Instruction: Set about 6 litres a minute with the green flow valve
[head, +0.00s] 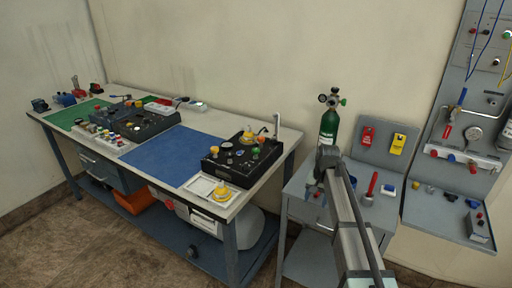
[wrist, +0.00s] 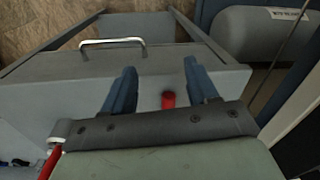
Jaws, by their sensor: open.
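The green oxygen cylinder (head: 329,131) stands upright at the back of the small grey cabinet in the head view. A regulator with a round gauge (head: 322,98) sits on top, and the green flow valve knob (head: 343,101) sticks out on its right side. The gauge reading is too small to make out. My gripper (head: 324,158) is below the regulator, in front of the cylinder's lower part, which it hides. In the wrist view my gripper (wrist: 161,75) has its two blue fingers wide apart with nothing held. The cylinder and valve are not seen there.
Red and yellow tags (head: 398,143) stand right of the cylinder. A red-handled tool (head: 371,185) lies on the cabinet. A workbench (head: 286,140) is at left.

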